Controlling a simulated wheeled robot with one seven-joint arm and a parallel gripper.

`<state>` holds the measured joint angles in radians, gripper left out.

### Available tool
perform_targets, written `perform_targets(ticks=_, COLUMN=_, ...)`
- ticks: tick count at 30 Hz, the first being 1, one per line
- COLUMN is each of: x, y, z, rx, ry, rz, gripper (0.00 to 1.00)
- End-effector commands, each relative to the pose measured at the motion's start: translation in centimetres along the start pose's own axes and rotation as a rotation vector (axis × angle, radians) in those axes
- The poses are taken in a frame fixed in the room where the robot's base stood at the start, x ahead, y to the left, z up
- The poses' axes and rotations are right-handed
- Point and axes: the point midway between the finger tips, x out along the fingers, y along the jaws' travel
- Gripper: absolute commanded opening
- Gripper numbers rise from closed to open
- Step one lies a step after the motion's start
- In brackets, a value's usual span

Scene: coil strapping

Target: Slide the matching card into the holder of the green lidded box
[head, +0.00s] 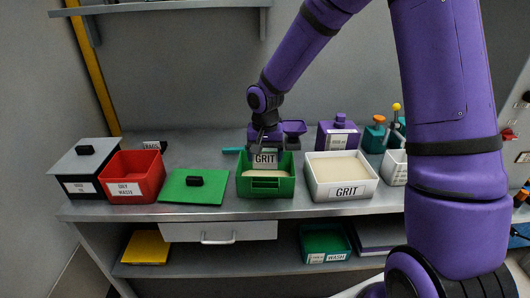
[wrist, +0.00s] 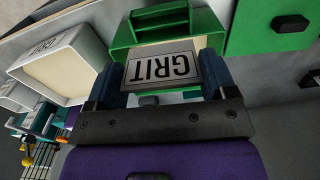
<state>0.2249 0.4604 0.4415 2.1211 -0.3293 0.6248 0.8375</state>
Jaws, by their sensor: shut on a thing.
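The green box (head: 245,183) stands open near the table's front edge, pale contents inside and an empty card holder (head: 266,184) on its front wall. Its green lid (head: 175,190) with a black handle lies flat to its left. My gripper (head: 265,151) is shut on a grey card (head: 265,159) reading GRIT, held upright above the box opening. In the wrist view the card (wrist: 160,68) appears upside down between the fingers, with the green box (wrist: 122,38) beyond it. The fingertips are partly hidden in the head view.
A white box (head: 347,193) labelled GRIT stands close on the right. A red box (head: 133,177) and a grey lidded box (head: 82,168) stand left. Another card (head: 153,145) lies behind the lid. Purple and teal containers (head: 339,136) stand at the back right.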

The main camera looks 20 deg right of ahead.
Motion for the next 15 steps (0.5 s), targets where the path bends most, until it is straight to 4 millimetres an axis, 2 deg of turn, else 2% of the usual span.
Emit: perform_targets(ticks=15, x=3.2, y=-0.1, z=0.0, rx=-0.001, ry=-0.001, rz=0.001, gripper=0.64)
